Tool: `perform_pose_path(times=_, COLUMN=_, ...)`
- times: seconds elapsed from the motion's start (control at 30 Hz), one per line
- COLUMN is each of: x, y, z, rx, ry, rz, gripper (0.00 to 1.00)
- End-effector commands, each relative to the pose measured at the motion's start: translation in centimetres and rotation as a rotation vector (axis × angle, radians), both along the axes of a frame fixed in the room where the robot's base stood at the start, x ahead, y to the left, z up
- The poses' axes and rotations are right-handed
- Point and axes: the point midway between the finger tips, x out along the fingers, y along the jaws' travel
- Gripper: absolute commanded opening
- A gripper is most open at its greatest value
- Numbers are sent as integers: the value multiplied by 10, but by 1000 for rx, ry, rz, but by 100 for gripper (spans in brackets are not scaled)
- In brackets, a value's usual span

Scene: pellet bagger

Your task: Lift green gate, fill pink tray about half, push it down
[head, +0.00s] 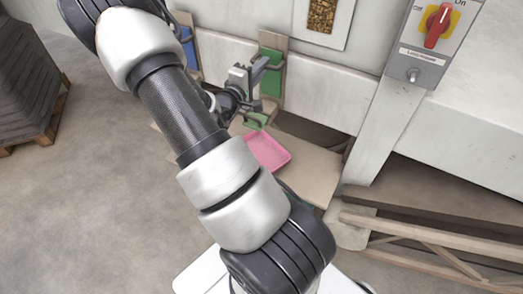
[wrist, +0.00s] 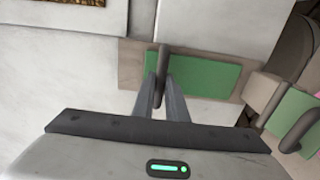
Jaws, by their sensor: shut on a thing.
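The green gate (head: 270,72) is a flat green panel on a beige backing board on the machine's pale front. It also shows in the wrist view (wrist: 208,80), with a grey bar handle (wrist: 161,64). My gripper (wrist: 161,102) is shut on that handle, one finger on each side of it. In the head view my gripper (head: 259,72) is against the gate. The pink tray (head: 268,152) lies on a beige board below the gate, partly hidden by my arm. Its contents, if any, cannot be made out.
A blue panel (head: 186,46) is left of the green gate. A smaller green part with a handle (wrist: 296,118) is near the tray. A window (head: 322,15) shows brown pellets. A switch box (head: 436,30) with a red knob is at right. Wooden beams (head: 430,235) lie lower right.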

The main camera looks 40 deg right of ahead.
Motion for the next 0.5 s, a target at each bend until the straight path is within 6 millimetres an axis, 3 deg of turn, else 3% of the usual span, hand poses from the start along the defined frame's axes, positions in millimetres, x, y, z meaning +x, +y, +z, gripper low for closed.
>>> perform_pose_path(times=0.5, x=0, y=0, z=34, rx=-5, ry=-2, rz=1, gripper=0)
